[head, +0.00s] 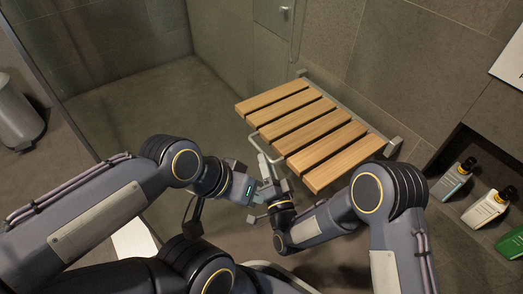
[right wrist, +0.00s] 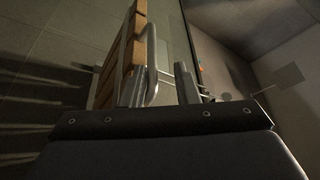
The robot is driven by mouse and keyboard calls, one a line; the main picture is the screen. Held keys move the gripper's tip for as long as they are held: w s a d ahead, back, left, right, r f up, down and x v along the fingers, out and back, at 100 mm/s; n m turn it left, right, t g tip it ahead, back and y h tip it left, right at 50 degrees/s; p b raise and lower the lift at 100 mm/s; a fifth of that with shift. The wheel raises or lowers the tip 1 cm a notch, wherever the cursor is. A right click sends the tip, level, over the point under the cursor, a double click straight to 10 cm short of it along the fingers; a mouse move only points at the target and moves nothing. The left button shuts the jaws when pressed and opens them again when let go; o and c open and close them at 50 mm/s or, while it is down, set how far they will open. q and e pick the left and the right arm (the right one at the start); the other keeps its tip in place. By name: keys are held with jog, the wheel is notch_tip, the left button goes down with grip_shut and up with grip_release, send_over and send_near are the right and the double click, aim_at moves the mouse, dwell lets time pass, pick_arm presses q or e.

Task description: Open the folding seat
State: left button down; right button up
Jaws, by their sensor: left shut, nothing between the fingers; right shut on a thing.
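The folding seat (head: 312,132) has several wooden slats on a metal frame and is mounted on the tiled wall. In the head view it stands out from the wall with its slats facing up. A bent metal bar (head: 264,150) sticks out at its near left edge. My right gripper (head: 268,182) is shut on this bar; in the right wrist view the bar (right wrist: 153,68) shows between the fingers, with the slats (right wrist: 120,55) edge-on beside it. My left gripper (head: 257,198) is shut and empty, close beside the right one. The exact contact is partly hidden by the grippers.
A wall niche at the right holds several bottles (head: 487,207). A grey bin (head: 15,115) stands at the far left. A glass panel (head: 243,50) is behind the seat. The shower floor (head: 150,110) left of the seat is clear.

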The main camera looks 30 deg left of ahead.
jog(key=v, duration=0.4)
jog(key=shift+s+d+p, duration=0.2)
jog(key=shift+p, duration=0.15)
